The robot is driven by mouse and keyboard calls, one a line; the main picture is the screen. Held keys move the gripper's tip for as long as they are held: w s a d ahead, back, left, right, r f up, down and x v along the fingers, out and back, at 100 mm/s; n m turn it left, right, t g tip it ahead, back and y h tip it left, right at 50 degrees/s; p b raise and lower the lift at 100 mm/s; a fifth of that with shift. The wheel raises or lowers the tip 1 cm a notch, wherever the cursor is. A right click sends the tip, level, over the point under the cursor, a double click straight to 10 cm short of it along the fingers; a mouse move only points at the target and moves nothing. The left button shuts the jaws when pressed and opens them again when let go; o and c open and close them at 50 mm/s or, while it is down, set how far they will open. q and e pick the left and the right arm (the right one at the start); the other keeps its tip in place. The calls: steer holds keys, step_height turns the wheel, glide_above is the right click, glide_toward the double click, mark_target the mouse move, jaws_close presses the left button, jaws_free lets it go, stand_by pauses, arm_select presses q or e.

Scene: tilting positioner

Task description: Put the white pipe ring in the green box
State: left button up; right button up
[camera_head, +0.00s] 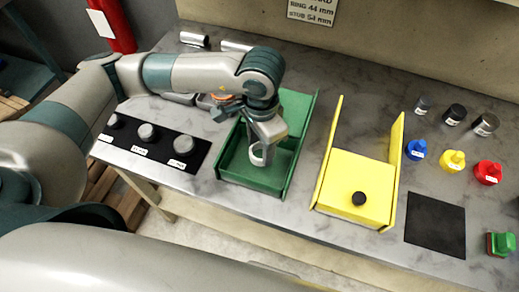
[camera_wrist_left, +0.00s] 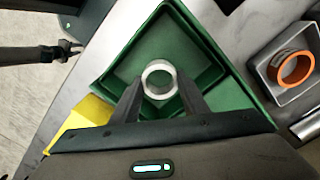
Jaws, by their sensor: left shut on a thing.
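The white pipe ring (camera_wrist_left: 158,80) is between the fingertips of my left gripper (camera_wrist_left: 160,92), which is shut on it. In the head view my left gripper (camera_head: 265,145) reaches down into the green box (camera_head: 233,172), with the ring (camera_head: 259,155) at its tips. The green box also shows in the left wrist view (camera_wrist_left: 205,42), with its floor behind the ring. I cannot tell whether the ring touches the floor.
A yellow tray (camera_head: 350,180) with a black knob-like piece (camera_head: 359,198) stands right of the green box. A black strip (camera_head: 165,160) with several grey pieces lies left. An orange ring (camera_wrist_left: 293,68) sits in a grey tray (camera_wrist_left: 278,45). Coloured pieces and a black mat (camera_head: 436,225) are at the right.

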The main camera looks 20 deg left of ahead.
arm_select(q)
steer(key=shift+a+f, duration=0.1)
steer(key=shift+a, duration=0.05)
steer(key=shift+f+p, duration=0.5)
steer(key=shift+f, duration=0.05)
steer(key=shift+f+p, duration=0.55)
steer(key=shift+f, duration=0.9)
